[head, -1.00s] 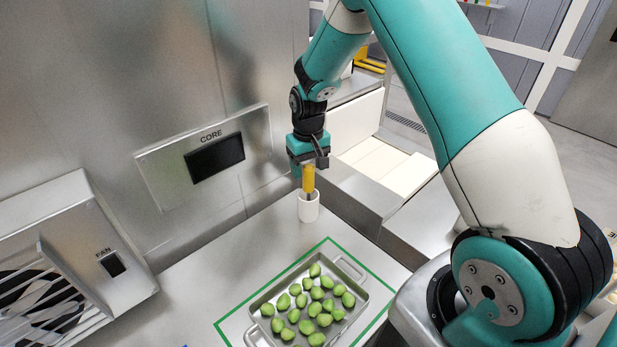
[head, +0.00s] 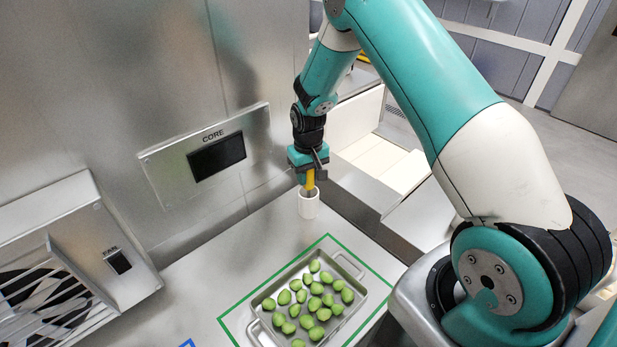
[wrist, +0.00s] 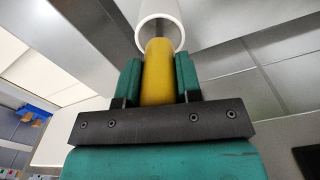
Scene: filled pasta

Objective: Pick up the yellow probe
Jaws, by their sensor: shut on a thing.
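The yellow probe (head: 310,179) stands upright between the jaws of my gripper (head: 309,172). In the wrist view the yellow handle (wrist: 158,72) shows between the two teal fingers of my gripper (wrist: 159,78), which is shut on it. The white cup-like holder (head: 309,208) stands on the counter directly below. The probe's thin grey lower part reaches down to the holder's mouth; its tip is hidden inside. In the wrist view the holder's white rim (wrist: 160,18) shows just beyond the handle.
A metal tray (head: 266,334) with several green filled pasta pieces sits inside a green outline (head: 345,244) on the counter. A wall panel marked CORE (head: 205,156) is behind on the left. A FAN unit (head: 70,245) stands at the left.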

